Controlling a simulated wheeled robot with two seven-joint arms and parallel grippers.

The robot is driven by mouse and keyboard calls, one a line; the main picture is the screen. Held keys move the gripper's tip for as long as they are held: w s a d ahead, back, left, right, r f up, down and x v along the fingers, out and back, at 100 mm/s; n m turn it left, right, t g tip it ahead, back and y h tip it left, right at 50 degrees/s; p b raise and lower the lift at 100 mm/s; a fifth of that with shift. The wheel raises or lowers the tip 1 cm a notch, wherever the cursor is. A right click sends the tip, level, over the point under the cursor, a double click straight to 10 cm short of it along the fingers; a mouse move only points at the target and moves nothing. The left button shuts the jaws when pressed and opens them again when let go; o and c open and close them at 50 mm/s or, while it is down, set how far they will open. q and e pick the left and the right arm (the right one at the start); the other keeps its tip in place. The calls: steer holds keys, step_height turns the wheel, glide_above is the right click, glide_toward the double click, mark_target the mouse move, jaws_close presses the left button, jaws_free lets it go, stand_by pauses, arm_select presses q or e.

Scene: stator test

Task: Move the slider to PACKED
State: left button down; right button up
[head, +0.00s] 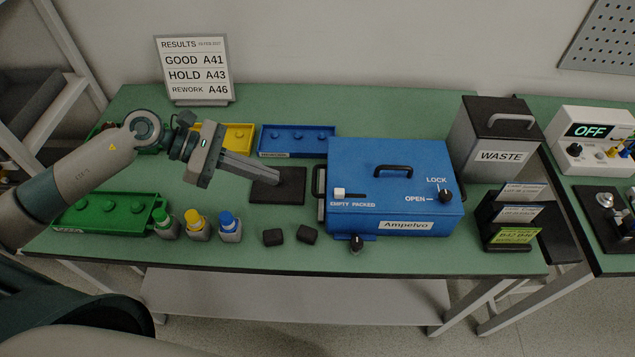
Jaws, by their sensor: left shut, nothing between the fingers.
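The slider (339,192) is a small white knob on the left part of the blue case's (400,172) top. It stands at the left end of a short dark slot, above the word EMPTY; the word PACKED is to its right. My left gripper (279,182) is shut and empty. Its fingers point right, over the dark pad left of the case, apart from the slider. My right gripper is not in view.
The case has a black top handle (393,170) and a LOCK/OPEN knob (445,196). Left of it are a dark pad (290,197), blue tray (297,139), green tray (105,213), several bottles and two black blocks. A WASTE bin (497,138) stands right.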

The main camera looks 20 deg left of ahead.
arm_select(q)
steer(key=p, duration=0.4)
glide_toward(341, 191)
step_height(341, 191, down, 3)
steer(key=shift+w+d+f+p, duration=0.15)
steer(key=shift+w+d+p, duration=0.15)
steer(key=shift+d+p, duration=0.45)
steer(key=shift+w+d+f+p, duration=0.2)
steer(key=shift+d+p, duration=0.25)
steer(key=shift+d, duration=0.55)
steer(key=d, duration=0.1)
steer(key=w+d+b, duration=0.1)
steer(key=d, duration=0.3)
steer(key=shift+w+b, duration=0.3)
steer(key=shift+b, duration=0.05)
steer(key=shift+s+a, duration=0.1)
